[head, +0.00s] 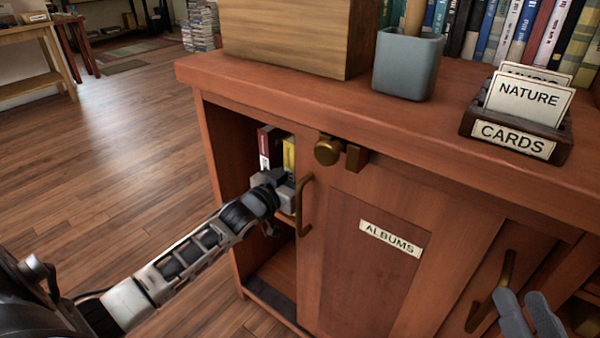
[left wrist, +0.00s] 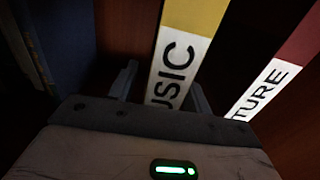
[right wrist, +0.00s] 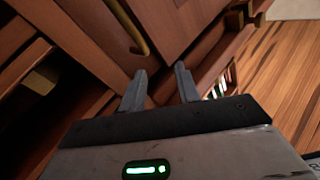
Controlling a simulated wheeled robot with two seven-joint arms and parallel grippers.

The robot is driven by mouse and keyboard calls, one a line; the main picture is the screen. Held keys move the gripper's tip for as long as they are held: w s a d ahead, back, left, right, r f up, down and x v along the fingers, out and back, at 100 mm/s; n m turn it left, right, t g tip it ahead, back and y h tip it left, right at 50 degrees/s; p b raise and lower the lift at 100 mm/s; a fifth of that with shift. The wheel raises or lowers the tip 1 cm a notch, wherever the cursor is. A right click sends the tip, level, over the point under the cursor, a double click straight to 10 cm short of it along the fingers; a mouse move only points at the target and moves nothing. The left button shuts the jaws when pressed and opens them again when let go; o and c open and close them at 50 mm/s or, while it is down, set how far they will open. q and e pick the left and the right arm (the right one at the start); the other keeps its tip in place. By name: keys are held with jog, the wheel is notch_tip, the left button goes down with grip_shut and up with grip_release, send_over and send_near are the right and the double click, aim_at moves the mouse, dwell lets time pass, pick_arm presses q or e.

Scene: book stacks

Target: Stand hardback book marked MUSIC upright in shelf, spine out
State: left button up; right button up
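The yellow MUSIC book (head: 289,154) stands in the open left bay of the red-brown cabinet, its spine facing out. In the left wrist view its white label reading "USIC" (left wrist: 174,72) lies between my left fingers. My left gripper (head: 284,190) is at the lower part of this spine. Its fingers (left wrist: 163,90) sit either side of the book, with a gap at the left one, so it looks open. How the book's foot rests is hidden. My right gripper (head: 526,315) is open and empty; its two fingers (right wrist: 160,88) show apart in the right wrist view.
A red book (head: 267,145) labelled "TURE" (left wrist: 262,92) stands beside MUSIC. A brass handle (head: 302,205) and the ALBUMS door (head: 370,265) are just right of my left gripper. A card box (head: 515,135), grey cup (head: 407,64) and wooden box (head: 285,35) stand on top.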

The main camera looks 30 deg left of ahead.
pick_arm(q)
jog(key=s+a+p, duration=0.1)
jog(key=s+p, duration=0.3)
jog(key=s, duration=0.8)
jog(key=shift+r, duration=0.15)
pick_arm(e)
jog(key=shift+s+a+f+m+g+h, duration=0.1)
jog(key=shift+s+f+m+g+h, duration=0.15)
jog(key=shift+f+g, duration=0.35)
jog(key=shift+s+d+f+m+g+h, duration=0.1)
jog(key=shift+s+f+m+g+h, duration=0.1)
jog(key=shift+s+f+g, duration=0.4)
jog(key=shift+s+a+f+m+g+h, duration=0.15)
jog(key=shift+f+g+h, duration=0.15)
jog(key=shift+f, duration=0.5)
